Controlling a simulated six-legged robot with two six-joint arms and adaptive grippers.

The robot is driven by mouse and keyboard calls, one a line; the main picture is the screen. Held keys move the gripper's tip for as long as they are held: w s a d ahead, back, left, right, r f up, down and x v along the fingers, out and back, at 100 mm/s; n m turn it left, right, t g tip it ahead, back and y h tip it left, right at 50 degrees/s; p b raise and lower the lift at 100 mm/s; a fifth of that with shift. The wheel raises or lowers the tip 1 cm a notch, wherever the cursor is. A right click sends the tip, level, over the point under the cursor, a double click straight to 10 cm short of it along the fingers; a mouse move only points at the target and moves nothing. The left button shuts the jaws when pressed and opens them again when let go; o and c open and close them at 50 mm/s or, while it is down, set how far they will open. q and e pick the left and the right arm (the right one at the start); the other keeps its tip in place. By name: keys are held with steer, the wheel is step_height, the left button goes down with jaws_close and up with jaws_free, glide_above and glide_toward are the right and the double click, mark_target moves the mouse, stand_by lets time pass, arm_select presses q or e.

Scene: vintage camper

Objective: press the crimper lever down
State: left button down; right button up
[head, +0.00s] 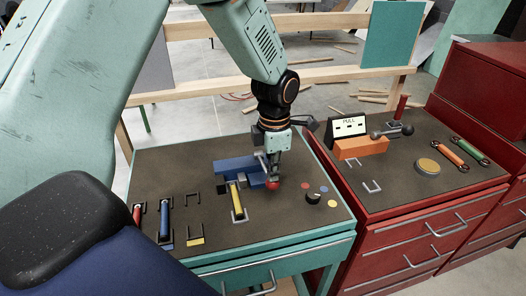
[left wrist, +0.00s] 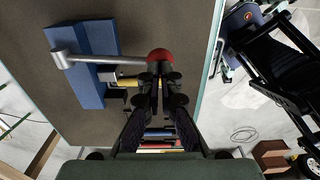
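The crimper is a blue block (head: 228,170) on the dark top of the teal bench. It also shows in the left wrist view as a long blue body (left wrist: 88,72). Its lever is a grey metal bar (left wrist: 100,59) that ends in a red ball knob (left wrist: 160,58). The knob also shows in the head view (head: 272,184). My left gripper (head: 272,172) points down right at the knob. In the left wrist view its black fingertips (left wrist: 164,78) are drawn together beside the knob, holding nothing. I cannot tell whether they touch it. My right gripper is not in view.
A yellow-handled tool (head: 236,200) and a round dial (head: 313,198) with coloured dots lie near the crimper. Blue and red handles stand at the bench's left. A red cabinet (head: 430,216) with an orange block (head: 360,148) and a "PULL" sign adjoins on the right.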

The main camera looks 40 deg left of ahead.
arm_select(q)
steer(key=shift+f, duration=0.35)
steer(key=shift+f, duration=0.35)
steer(key=shift+r+p, duration=1.15)
steer(key=shift+r, duration=0.1)
step_height(320, 180, up, 12)
steer(key=p, duration=0.8)
steer(key=shift+f+p, duration=0.2)
steer(key=shift+p, duration=0.1)
